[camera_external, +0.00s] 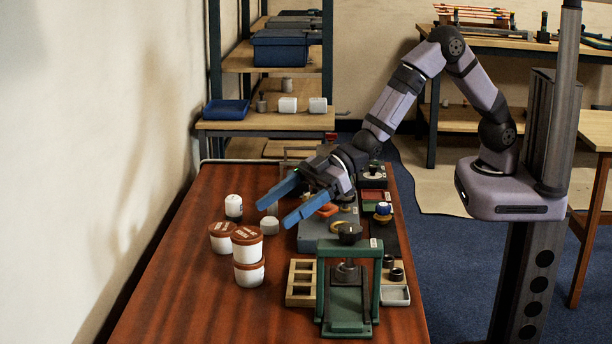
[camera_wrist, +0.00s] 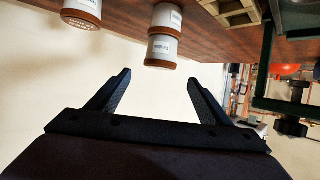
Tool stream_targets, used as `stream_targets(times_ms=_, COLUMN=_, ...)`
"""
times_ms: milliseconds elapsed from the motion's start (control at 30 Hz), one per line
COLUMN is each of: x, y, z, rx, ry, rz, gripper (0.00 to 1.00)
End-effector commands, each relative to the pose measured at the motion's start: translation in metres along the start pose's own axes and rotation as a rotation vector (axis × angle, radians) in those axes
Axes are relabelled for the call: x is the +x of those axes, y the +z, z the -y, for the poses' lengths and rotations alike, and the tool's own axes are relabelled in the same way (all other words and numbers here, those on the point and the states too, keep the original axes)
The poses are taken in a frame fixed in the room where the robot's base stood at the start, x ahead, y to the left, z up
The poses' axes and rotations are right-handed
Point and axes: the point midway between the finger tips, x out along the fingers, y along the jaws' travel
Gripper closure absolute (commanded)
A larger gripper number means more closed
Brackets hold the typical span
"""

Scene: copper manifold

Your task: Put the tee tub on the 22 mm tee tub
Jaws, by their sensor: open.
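Three white tubs with brown lids stand at the left of the red-brown table. One tub (camera_external: 247,252) sits on top of another tub (camera_external: 249,275), forming a stack. The third tub (camera_external: 222,243) stands alone just behind and left. Their labels are too small to read, so I cannot tell which is the 22 mm one. My gripper (camera_external: 274,215) is open and empty, its blue fingers pointing left above the table, behind and right of the stack. In the upside-down wrist view, the stack's upper tub (camera_wrist: 162,50) is ahead of the fingertips (camera_wrist: 158,76), clear of them.
A white-capped jar (camera_external: 233,206) stands behind the tubs. A green press-like frame (camera_external: 350,295) and a wooden compartment tray (camera_external: 301,280) are right of the stack. A grey case (camera_external: 312,238) and small parts crowd the right side. The front left of the table (camera_external: 180,300) is clear.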

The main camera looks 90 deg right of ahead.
Motion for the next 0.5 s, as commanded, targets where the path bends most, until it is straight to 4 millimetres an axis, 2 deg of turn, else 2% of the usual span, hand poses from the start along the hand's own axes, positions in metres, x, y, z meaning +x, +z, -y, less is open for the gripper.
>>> stream_targets(times_ms=200, x=-0.03, y=-0.001, z=-0.001, rx=0.001, ry=0.001, rz=-0.001, gripper=0.27)
stream_targets(times_ms=500, x=-0.046, y=0.0, z=0.0, rx=0.001, ry=0.0, rz=-0.001, gripper=0.27)
